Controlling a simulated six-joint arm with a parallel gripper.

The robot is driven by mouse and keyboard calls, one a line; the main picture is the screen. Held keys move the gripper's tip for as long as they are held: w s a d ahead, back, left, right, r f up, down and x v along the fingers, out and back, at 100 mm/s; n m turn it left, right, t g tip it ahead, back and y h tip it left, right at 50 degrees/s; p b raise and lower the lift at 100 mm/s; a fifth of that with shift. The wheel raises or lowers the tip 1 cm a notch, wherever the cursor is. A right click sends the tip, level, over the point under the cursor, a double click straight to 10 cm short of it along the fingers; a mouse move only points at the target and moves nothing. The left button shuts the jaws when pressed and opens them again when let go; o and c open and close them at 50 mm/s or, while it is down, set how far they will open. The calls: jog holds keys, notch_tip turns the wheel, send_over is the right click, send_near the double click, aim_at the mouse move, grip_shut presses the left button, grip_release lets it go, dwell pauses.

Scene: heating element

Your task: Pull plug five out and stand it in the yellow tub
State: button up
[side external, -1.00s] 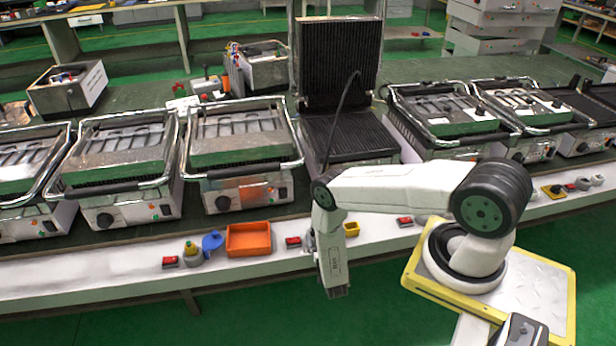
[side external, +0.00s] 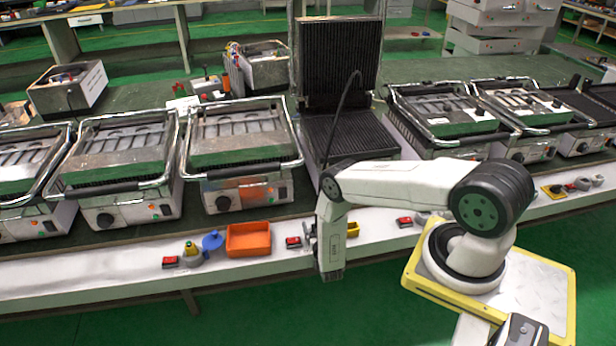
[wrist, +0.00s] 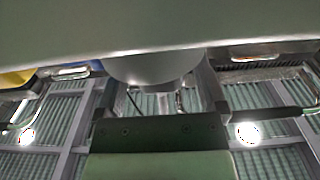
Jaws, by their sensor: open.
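My gripper (wrist: 158,88) is open in the wrist view, its two fingers standing apart on either side of a round grey thing (wrist: 152,68). This may be a plug or its socket; I see no grip on it. No number is legible, so I cannot tell which is plug five. In the side view my arm's wrist (side external: 331,250) hangs at the bench's front edge and hides most of that spot. A yellow patch at the wrist view's left edge may be the tub.
A red switch (side external: 293,242) sits just left of my wrist, and another (side external: 405,222) to its right. Further left are an orange tray (side external: 248,239), a blue round piece (side external: 212,240) and a yellow-green topped plug (side external: 191,249). Contact grills (side external: 240,150) line the bench behind.

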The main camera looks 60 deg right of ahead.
aim_at(316, 225)
jog(key=shift+c, duration=0.2)
grip_shut()
jog(key=shift+r, duration=0.15)
jog(key=shift+r, duration=4.85)
jog(key=shift+d, duration=0.1)
jog(key=shift+s+d, duration=0.35)
jog(key=shift+d, duration=0.05)
jog(key=s+d, duration=0.7)
jog(key=s, duration=0.1)
jog(key=shift+d+r, duration=0.3)
jog(key=shift+d, duration=0.05)
